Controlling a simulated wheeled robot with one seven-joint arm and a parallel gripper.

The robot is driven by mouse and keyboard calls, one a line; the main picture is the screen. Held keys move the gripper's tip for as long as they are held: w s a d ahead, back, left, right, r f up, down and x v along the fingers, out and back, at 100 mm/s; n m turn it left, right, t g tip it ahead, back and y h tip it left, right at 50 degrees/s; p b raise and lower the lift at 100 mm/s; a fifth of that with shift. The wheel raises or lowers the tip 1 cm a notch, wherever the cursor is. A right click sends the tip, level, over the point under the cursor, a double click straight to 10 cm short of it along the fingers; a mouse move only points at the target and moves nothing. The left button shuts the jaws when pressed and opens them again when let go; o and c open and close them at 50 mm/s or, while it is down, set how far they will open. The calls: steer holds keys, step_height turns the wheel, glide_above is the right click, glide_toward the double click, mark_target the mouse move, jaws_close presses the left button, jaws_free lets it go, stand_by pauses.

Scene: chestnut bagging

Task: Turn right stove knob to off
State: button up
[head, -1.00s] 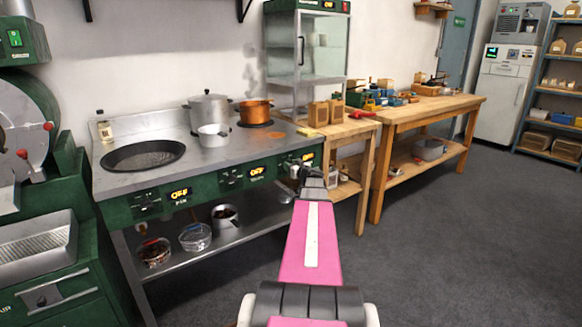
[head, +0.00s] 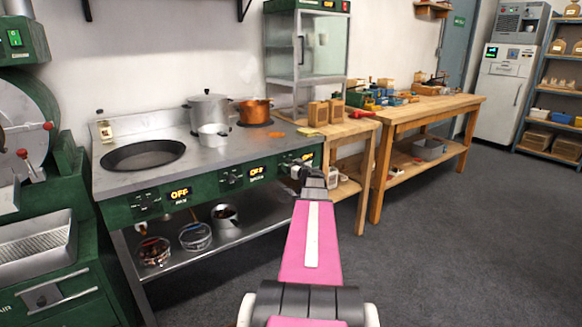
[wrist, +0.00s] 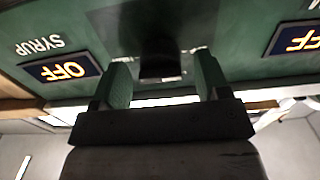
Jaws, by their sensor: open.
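The right stove knob (wrist: 160,50) is a dark block on the green front panel in the wrist view, which is upside down. My gripper (wrist: 162,80) is open, with one finger on each side of the knob and gaps to both. I cannot tell how deep the fingers reach around it. The SYRUP display (wrist: 62,70) beside the knob reads OFF. In the head view my gripper (head: 304,170) is at the right end of the stove front (head: 225,181), and my arm hides part of the knob area.
On the stovetop are a wide pan (head: 142,155), a steel pot (head: 208,111), a small white pot (head: 213,136) and a copper pot (head: 254,111). The pan display (head: 180,193) and middle display (head: 256,171) read OFF. A wooden table (head: 430,104) stands right; open floor lies in front.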

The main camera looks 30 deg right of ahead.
steer(key=s, duration=1)
steer(key=shift+s+d, duration=0.2)
steer(key=shift+d, duration=0.15)
steer(key=a+f+n+g+y, duration=0.1)
steer(key=a+f+g+y, duration=0.35)
steer(key=a, duration=1.05)
steer(key=a+f+n+g+y, duration=0.1)
steer(key=a+f+g, duration=0.5)
steer(key=a, duration=0.9)
steer(key=s+a+f+m+g+h, duration=0.1)
steer(key=s+a+f+g+h, duration=0.2)
steer(key=s+a, duration=0.4)
steer(key=s+a+f+m+g+h, duration=0.2)
steer(key=s+a+f+g+h, duration=0.1)
steer(key=s+a, duration=0.4)
step_height(320, 180, down, 3)
steer(key=shift+a+r+g+h, duration=0.2)
steer(key=shift+a+g+h, duration=0.15)
steer(key=shift+a+g, duration=0.35)
